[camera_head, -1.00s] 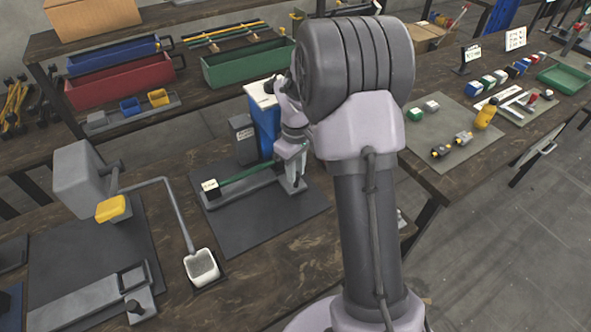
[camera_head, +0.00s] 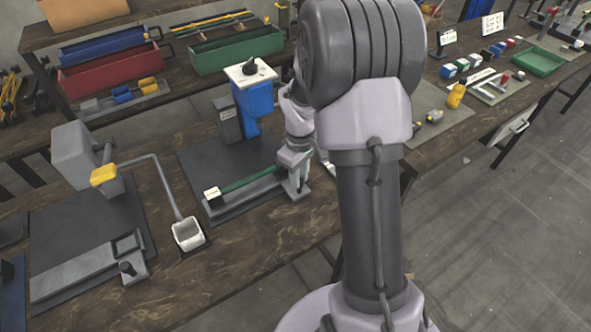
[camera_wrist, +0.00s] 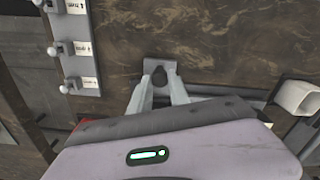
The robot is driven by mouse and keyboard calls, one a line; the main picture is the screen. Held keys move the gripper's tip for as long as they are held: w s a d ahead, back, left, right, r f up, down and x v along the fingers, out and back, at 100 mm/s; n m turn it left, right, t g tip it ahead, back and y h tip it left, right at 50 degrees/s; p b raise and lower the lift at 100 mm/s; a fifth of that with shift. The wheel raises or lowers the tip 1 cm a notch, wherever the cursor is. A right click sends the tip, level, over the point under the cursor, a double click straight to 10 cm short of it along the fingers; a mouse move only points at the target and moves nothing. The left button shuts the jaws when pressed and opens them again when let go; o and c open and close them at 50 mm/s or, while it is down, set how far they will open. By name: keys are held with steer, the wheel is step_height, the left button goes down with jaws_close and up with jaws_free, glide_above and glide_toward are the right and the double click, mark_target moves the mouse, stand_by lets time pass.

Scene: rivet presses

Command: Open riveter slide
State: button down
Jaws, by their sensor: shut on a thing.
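The blue riveter (camera_head: 256,98) with a white top stands at the back of its dark mat (camera_head: 200,162) in the head view. Its grey slide (camera_head: 240,201) is in front of it, carrying a green strip (camera_head: 248,180) and a white block (camera_head: 212,195) at its left end. My gripper (camera_head: 297,190) is at the slide's right end. In the wrist view, my gripper (camera_wrist: 160,88) is shut on the dark knob (camera_wrist: 160,74), which stands on a grey end plate (camera_wrist: 152,66). The fingertips hide the knob in the head view.
A second press (camera_head: 75,155) with a yellow block and its own slide (camera_head: 85,272) stands at left. A white cup (camera_head: 188,235) sits between the presses. Trays and bins fill the back bench. Bare wood lies in front of the mat.

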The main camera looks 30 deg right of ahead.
steer(key=shift+w, duration=0.15)
steer(key=c, duration=1.2)
jaws_free()
steer(key=shift+c, duration=0.2)
step_height(320, 180, up, 17)
steer(key=p, duration=0.7)
steer(key=shift+r, duration=0.2)
